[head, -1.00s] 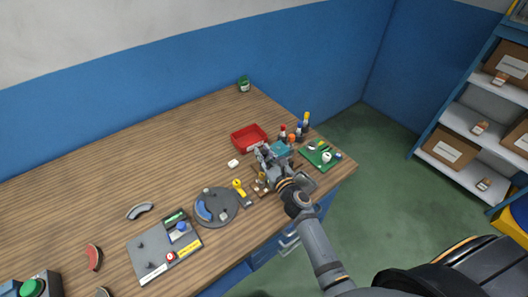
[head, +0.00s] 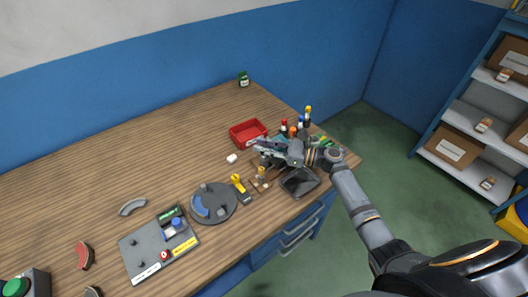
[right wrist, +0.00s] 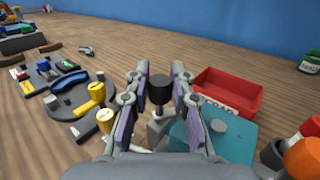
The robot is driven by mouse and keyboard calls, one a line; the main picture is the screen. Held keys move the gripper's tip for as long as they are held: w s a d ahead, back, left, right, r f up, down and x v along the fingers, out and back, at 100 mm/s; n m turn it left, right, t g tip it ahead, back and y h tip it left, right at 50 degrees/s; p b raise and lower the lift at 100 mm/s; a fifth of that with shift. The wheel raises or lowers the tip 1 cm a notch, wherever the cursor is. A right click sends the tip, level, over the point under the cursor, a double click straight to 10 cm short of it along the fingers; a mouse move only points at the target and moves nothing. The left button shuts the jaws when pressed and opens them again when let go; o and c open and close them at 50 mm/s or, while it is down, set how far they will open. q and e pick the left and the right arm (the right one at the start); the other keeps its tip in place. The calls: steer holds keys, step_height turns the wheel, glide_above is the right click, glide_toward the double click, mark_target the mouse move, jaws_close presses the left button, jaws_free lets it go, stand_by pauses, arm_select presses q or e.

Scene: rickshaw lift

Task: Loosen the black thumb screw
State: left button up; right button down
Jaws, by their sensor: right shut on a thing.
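The black thumb screw (right wrist: 161,90) shows in the right wrist view as a dark round knob on a grey block (right wrist: 158,128), beside a teal plate (right wrist: 240,142). My right gripper (right wrist: 160,78) is shut on the screw, with one finger on each side of it. In the head view my right gripper (head: 262,149) is over the right part of the table, and it hides the screw there. My left gripper is not in view.
A red bin (head: 248,132) stands close behind the right gripper. Several coloured-cap bottles (head: 304,120) stand to its right. A round grey plate (head: 214,203) and a grey board (head: 158,246) lie to the left. The table's back left is clear.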

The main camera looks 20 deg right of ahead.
steer(key=shift+n+g+y+b, duration=0.7)
steer(key=shift+n+g+b, duration=0.2)
steer(key=shift+g, duration=0.3)
steer(key=c, duration=1.1)
jaws_free()
steer(key=shift+c, duration=0.2)
steer(key=shift+d, duration=0.15)
steer(key=v, duration=1.1)
steer(key=shift+d, duration=0.35)
